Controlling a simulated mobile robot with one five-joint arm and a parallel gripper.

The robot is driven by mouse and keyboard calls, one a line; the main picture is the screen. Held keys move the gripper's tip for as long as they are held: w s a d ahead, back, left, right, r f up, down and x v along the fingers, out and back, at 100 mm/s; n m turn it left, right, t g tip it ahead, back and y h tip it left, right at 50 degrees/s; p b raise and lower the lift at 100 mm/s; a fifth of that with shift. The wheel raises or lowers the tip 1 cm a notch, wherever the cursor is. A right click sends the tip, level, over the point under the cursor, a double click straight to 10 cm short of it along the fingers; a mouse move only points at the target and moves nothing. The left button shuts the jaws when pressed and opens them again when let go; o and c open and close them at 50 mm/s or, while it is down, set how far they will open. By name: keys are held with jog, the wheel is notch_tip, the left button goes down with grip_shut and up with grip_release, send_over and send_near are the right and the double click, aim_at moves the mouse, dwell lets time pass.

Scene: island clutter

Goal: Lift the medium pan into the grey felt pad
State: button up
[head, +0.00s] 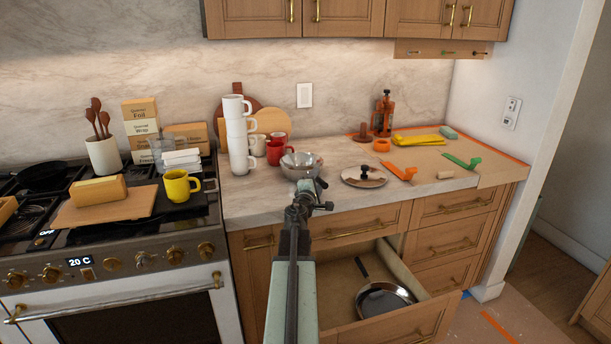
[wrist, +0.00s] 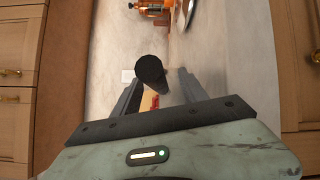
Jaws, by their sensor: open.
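A shiny steel pan (head: 385,298) lies in the open lower drawer, with a dark handle (head: 361,267) pointing toward the back. A smaller-looking black pan (head: 42,174) sits at the back left of the stove. I cannot tell by size which is the medium one. I cannot make out a grey felt pad. My gripper (head: 313,191) is open, above the counter's front edge by the steel bowl, well above and left of the drawer. In the wrist view a dark round-ended thing (wrist: 150,70) shows between the fingers; I cannot tell what it is.
A steel bowl (head: 300,165), stacked white mugs (head: 238,135) and red mugs (head: 275,152) stand near my gripper. A lid (head: 352,179) lies right of it. The open drawer's front (head: 400,325) juts into the floor space. A yellow mug (head: 180,186) is on the stove.

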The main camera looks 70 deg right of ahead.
jog(key=shift+d, duration=0.2)
grip_shut()
dwell(1.2)
